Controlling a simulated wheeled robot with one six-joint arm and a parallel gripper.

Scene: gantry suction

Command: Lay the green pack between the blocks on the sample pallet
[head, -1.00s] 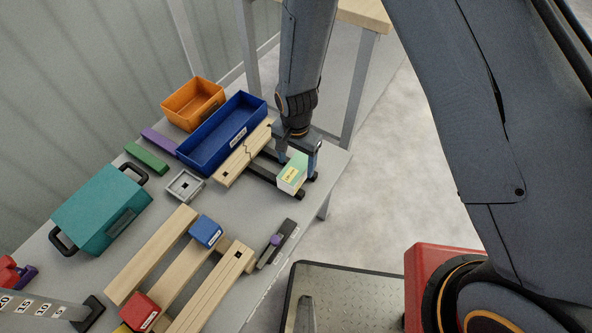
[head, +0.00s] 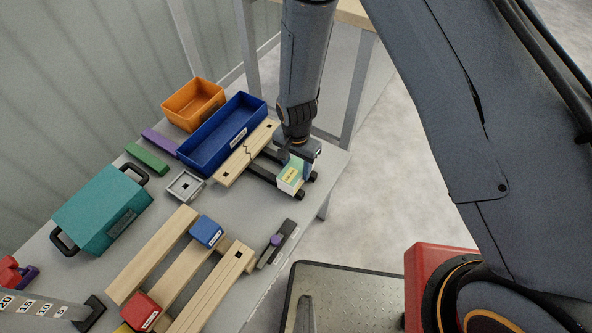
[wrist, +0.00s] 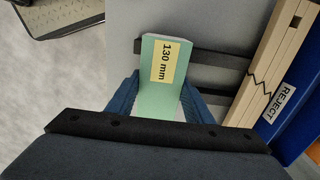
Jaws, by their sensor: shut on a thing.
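The green pack (head: 290,178), pale green with a yellow label, is held between the blue fingers of my gripper (head: 296,168) at the table's right end. In the wrist view the pack (wrist: 162,78) reads "130 mm", with my gripper's fingers (wrist: 157,98) on its two sides. It is over or on two dark bars; I cannot tell whether it touches them. The sample pallet (head: 152,256), of light wooden boards, lies at the front left. A blue block (head: 206,231) and a red block (head: 139,312) sit on it, with open board between them.
A blue bin (head: 193,158) marked REJECT and a cracked board (head: 232,172) lie left of my gripper. An orange bin (head: 185,112), a teal case (head: 90,215), a small grey tray (head: 170,193) and a dark fixture with a purple knob (head: 275,241) stand on the table.

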